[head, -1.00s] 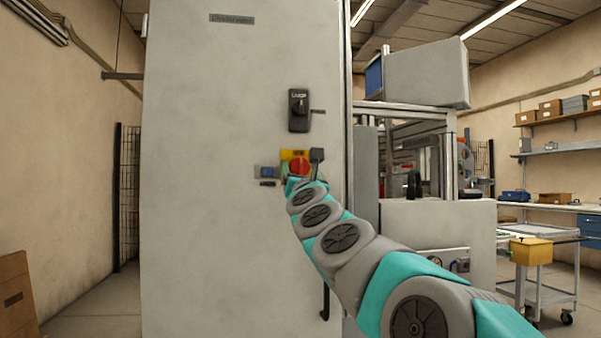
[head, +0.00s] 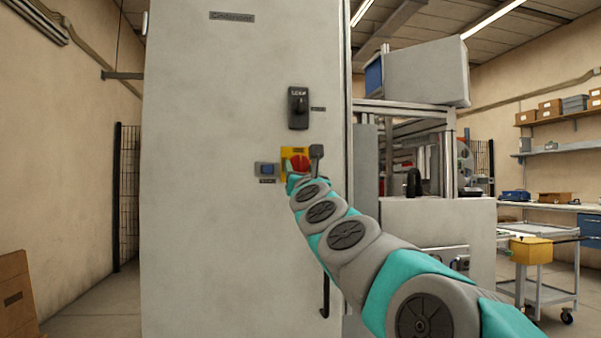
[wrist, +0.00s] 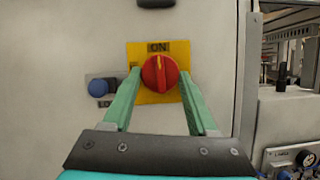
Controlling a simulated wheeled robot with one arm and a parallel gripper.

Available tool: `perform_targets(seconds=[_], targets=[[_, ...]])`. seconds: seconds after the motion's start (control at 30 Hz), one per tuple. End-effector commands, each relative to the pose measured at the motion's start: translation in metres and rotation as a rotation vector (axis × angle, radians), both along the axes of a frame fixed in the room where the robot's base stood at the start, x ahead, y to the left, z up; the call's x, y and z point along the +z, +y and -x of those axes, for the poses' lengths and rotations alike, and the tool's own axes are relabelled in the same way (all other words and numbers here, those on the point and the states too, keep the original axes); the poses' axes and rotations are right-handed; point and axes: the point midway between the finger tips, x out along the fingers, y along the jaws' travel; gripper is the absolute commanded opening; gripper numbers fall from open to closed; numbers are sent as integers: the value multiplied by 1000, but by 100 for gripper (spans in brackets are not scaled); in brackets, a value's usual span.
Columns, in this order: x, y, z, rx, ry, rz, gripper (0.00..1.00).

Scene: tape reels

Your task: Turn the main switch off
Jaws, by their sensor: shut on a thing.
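The main switch is a red rotary knob (wrist: 160,73) on a yellow plate (wrist: 178,50) on the grey cabinet front. Its raised grip stands upright, in line with the "ON" label above it. The switch also shows in the head view (head: 300,163), partly covered by my arm. My gripper (wrist: 158,77) faces the plate, with one green finger on each side of the knob, shut on it. The fingertips overlap the plate's sides and hide part of the lettering there.
A blue push button (wrist: 98,88) sits left of the switch. A trolley (head: 540,270) is at the far right.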

Motion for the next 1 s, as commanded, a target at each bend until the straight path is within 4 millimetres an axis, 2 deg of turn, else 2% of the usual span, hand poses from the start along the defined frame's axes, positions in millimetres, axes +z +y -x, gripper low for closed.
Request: perform_targets(seconds=[0.3,1.0], targets=[[-5,-3,-1,0,-64,217,3],[4,-10,-4,-1,-246,862,3]])
